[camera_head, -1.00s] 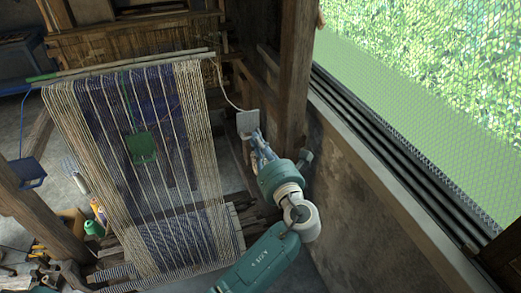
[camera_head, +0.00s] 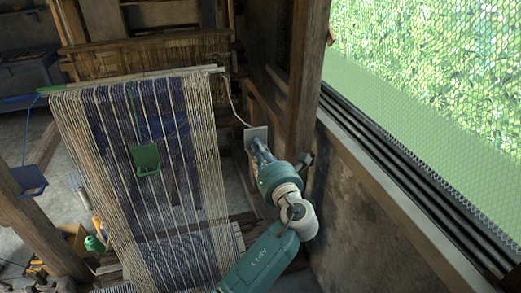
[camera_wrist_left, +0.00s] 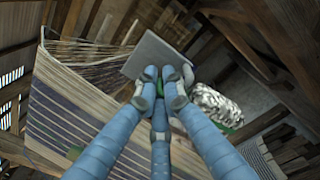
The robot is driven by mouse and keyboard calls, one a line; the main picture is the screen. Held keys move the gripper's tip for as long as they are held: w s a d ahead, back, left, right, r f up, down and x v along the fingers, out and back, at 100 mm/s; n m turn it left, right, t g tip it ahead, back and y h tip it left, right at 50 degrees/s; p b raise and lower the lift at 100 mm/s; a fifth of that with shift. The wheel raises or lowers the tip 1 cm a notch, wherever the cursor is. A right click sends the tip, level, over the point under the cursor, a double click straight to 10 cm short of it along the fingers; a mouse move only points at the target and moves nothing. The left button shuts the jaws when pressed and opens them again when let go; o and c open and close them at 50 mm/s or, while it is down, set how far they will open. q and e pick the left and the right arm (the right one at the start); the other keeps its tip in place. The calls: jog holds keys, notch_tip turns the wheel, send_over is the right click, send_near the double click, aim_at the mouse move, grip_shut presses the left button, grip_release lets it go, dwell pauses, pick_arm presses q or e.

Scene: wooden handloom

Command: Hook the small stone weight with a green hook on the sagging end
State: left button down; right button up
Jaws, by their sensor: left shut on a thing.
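My left gripper (camera_head: 262,151), its arm rising from the bottom, is at the right side of the loom. It is shut on a flat grey plate (camera_head: 256,137). In the left wrist view the plate (camera_wrist_left: 157,54) lies at my blue fingertips, and a bit of green shows between them. A pale cord (camera_head: 233,100) curves from the right end of the warp bar (camera_head: 140,77) to the plate. I cannot tell which piece is the small stone weight. A rough silvery lump (camera_wrist_left: 213,100) with green below it shows beside the fingers. My right gripper is not in view.
A green plate (camera_head: 145,158) hangs in front of the striped warp (camera_head: 150,200), and a blue one (camera_head: 29,178) hangs at the left. A wooden post (camera_head: 308,70) and the window ledge wall (camera_head: 370,180) close off the right side.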

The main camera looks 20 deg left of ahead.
pick_arm(q)
jog(key=shift+f, duration=0.6)
dwell(0.3)
jog(key=shift+f+b, duration=0.45)
jog(key=shift+f, duration=0.3)
jog(key=c, duration=0.8)
grip_release()
jog(key=shift+s, duration=0.1)
jog(key=shift+c, duration=0.2)
jog(key=shift+o, duration=0.4)
jog(key=shift+f, duration=0.1)
jog(key=shift+f, duration=0.1)
jog(key=shift+s+d, duration=0.1)
